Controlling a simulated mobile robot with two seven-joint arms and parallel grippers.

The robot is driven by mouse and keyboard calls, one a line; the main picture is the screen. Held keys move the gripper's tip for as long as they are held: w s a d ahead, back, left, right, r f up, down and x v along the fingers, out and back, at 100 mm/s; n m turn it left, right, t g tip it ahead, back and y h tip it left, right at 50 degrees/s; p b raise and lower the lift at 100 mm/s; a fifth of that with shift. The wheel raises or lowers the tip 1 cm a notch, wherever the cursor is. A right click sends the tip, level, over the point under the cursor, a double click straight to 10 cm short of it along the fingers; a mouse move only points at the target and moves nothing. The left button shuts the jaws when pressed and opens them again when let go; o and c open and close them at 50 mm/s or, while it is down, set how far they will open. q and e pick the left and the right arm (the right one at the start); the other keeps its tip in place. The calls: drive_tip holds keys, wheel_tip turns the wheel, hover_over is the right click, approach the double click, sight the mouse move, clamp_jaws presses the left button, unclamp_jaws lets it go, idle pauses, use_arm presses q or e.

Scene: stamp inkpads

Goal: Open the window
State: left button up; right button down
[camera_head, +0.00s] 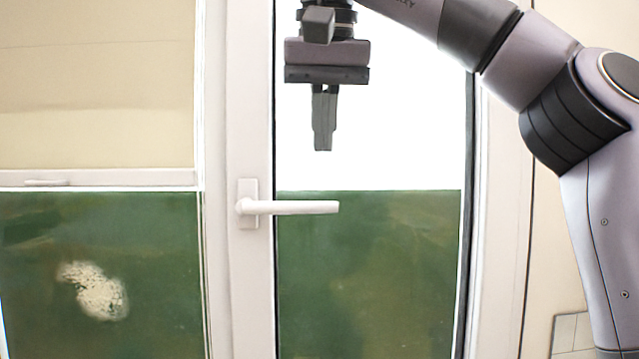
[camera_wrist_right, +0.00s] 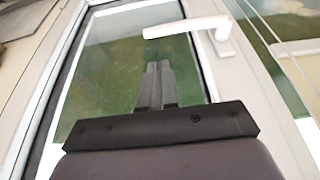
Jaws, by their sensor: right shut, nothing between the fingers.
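The window (camera_head: 237,285) has a white frame and a glass pane on the right. Its white handle (camera_head: 295,207) is mounted on the middle frame post and lies horizontal, pointing right. My right gripper (camera_head: 323,148) points down in front of the right pane, a little above the handle's free end in the head view. Its fingers are shut together with nothing between them. In the right wrist view the handle (camera_wrist_right: 186,27) lies just beyond the shut fingertips (camera_wrist_right: 157,66), with a visible gap. My left gripper is not in view.
A beige blind (camera_head: 95,85) covers the upper left pane, with a white bottom rail (camera_head: 100,180). A beige wall with a switch plate (camera_head: 572,333) is at the right. The space around the handle and below it is clear.

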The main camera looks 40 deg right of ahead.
sight(320, 185)
drive_tip(key=x, duration=0.7)
drive_tip(key=shift+w+f, duration=0.15)
drive_tip(key=shift+f, duration=0.1)
drive_tip(key=shift+a, duration=0.1)
